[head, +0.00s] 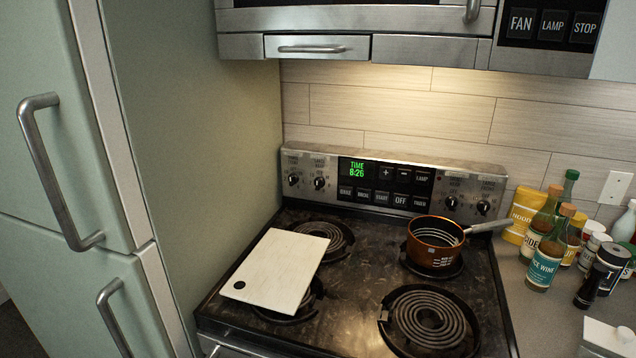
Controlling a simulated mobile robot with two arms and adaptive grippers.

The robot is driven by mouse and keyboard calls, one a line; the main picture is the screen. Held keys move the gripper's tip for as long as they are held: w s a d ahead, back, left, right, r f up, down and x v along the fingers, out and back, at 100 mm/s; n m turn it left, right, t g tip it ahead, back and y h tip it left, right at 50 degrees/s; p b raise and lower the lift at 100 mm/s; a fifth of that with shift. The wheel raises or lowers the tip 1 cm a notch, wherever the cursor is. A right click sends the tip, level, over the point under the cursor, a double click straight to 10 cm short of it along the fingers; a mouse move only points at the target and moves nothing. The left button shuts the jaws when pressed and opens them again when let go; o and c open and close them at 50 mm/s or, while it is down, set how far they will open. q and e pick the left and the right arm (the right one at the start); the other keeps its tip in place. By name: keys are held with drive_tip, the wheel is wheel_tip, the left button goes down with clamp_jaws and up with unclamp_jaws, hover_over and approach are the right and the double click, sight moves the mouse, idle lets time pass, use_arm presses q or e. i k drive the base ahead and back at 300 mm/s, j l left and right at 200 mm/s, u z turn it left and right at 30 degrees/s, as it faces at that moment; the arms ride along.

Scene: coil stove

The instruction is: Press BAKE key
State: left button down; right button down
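The coil stove (340,343) stands in the middle of the head view, with an upright control panel (330,204) along its back. The BAKE key (345,192) looks like the dark key at the far left of the panel's lower row, under the green display (357,169) that reads TIME 8:26. Its small lettering is hard to read. BROIL, START, OFF and timer keys run to its right, and plus, minus and LAMP keys sit above. Neither of my grippers shows in this view.
A white cutting board (275,268) lies over the left burners. A copper pot (436,243) sits on the back right burner, its handle toward the right. Bottles (546,262) crowd the right counter.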

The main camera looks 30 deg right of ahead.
sight(344, 191)
drive_tip(key=i+j+z, duration=0.1)
drive_tip(key=i+j, duration=0.6)
drive_tip(key=j, duration=0.2)
drive_tip(key=z, duration=0.05)
